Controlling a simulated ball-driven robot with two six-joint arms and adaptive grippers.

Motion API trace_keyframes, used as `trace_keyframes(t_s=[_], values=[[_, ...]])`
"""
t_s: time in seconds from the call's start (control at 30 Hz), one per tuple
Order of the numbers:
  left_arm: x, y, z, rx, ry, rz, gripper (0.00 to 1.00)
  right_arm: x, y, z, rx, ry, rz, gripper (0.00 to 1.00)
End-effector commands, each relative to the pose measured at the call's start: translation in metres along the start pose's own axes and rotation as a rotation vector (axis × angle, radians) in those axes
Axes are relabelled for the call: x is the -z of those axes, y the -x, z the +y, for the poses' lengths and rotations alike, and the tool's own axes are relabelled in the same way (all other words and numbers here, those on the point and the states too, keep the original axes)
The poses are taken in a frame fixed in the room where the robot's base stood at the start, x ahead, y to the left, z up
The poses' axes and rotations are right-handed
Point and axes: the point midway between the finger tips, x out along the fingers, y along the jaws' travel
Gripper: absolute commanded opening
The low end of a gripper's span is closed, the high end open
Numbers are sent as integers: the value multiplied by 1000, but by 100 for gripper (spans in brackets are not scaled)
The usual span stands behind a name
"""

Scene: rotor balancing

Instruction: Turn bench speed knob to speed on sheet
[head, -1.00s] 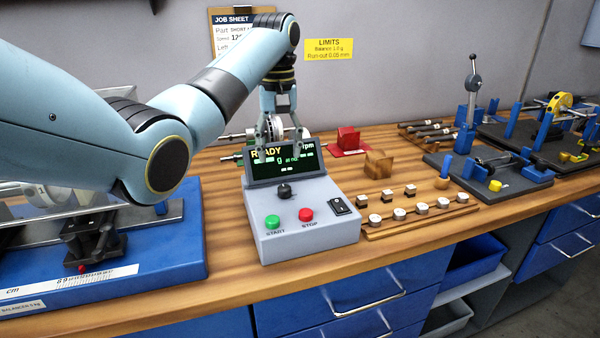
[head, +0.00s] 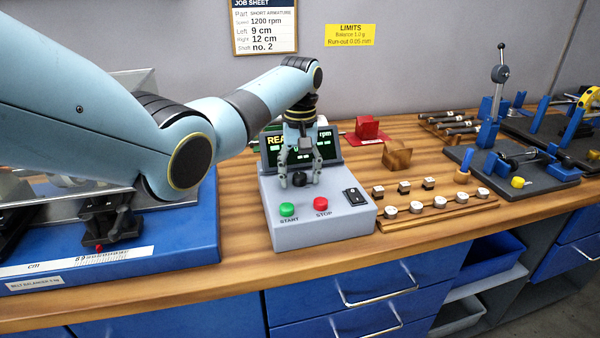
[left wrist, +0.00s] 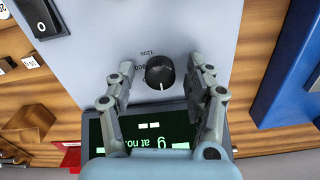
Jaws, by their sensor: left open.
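The black speed knob (head: 299,179) sits on the grey control box (head: 345,222) below its display (head: 331,146), which is partly hidden by my gripper. My left gripper (head: 300,180) is open, pointing down, with a finger on each side of the knob. In the left wrist view the knob (left wrist: 160,72) lies between the open fingers (left wrist: 163,80), with gaps at both sides. Marks by the knob include 1200; its white pointer line points toward the display. The job sheet (head: 265,24) on the wall reads speed 1200 rpm. My right gripper is out of view.
Green START (head: 287,210) and red STOP (head: 320,204) buttons and a black rocker switch (head: 355,197) are close to the knob. A blue balancer base (head: 190,240) stands left. A wooden rack of round weights (head: 437,209) lies right of the box.

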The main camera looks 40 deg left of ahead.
Motion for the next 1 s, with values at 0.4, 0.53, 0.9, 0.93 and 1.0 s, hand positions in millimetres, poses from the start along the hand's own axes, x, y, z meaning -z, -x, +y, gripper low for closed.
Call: trace_keyframes(t_s=[0.4,0.53,0.9,0.93,1.0], values=[[0,0,0,0,0,0,15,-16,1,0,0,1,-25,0],[0,0,0,0,0,0,0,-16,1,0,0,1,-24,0],[0,2,0,0,-67,1,0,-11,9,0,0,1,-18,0],[0,3,0,0,-83,0,0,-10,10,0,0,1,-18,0],[0,3,0,0,-124,-1,0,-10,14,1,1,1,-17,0]])
